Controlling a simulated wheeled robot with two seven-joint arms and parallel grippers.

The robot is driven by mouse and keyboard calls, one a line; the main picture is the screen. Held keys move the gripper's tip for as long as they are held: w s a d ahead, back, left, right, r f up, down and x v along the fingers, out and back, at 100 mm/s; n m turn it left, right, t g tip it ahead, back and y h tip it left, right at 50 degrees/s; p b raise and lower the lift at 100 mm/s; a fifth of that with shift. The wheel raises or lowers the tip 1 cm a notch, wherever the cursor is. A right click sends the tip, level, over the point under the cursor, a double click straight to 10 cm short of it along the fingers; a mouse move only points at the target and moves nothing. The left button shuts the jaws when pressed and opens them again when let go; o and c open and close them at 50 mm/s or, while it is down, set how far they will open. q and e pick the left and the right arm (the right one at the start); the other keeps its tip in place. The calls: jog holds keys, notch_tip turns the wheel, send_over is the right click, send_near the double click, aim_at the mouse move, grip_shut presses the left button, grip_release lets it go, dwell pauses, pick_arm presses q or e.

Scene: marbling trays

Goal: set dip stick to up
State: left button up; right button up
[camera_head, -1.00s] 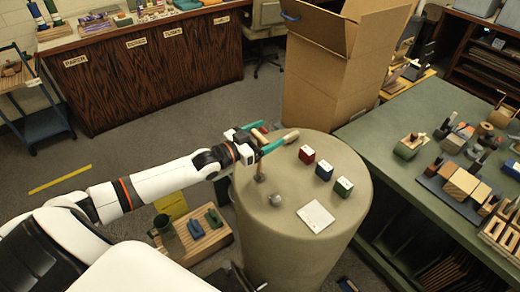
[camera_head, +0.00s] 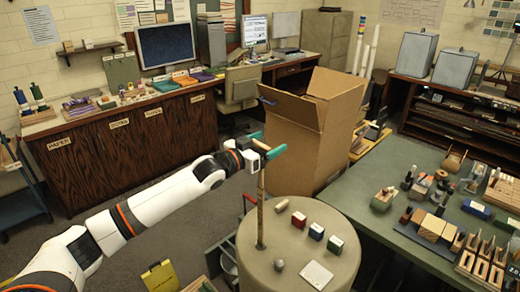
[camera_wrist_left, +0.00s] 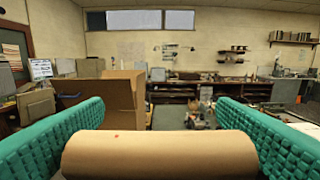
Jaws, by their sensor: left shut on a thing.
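The dip stick (camera_head: 261,212) is a thin brown rod standing nearly upright on the left part of the round beige drum's top (camera_head: 300,255). Much of its length shows above the drum. My left gripper (camera_head: 264,149), with teal fingers, is shut around its upper end, well above the drum. In the left wrist view, a tan rounded piece of the stick (camera_wrist_left: 160,153) lies crosswise between the two teal fingers. My right gripper is not in view.
A cardboard box (camera_head: 300,140) stands behind. A green table (camera_head: 370,215) is at right.

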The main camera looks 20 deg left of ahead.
pick_arm(q)
jog(key=shift+r, duration=0.2)
jog(key=o, duration=1.3)
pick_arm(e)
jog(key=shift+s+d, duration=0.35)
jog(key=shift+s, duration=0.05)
pick_arm(q)
jog(key=shift+f, duration=0.1)
jog(key=b+v, duration=0.5)
jog(key=v, duration=0.7)
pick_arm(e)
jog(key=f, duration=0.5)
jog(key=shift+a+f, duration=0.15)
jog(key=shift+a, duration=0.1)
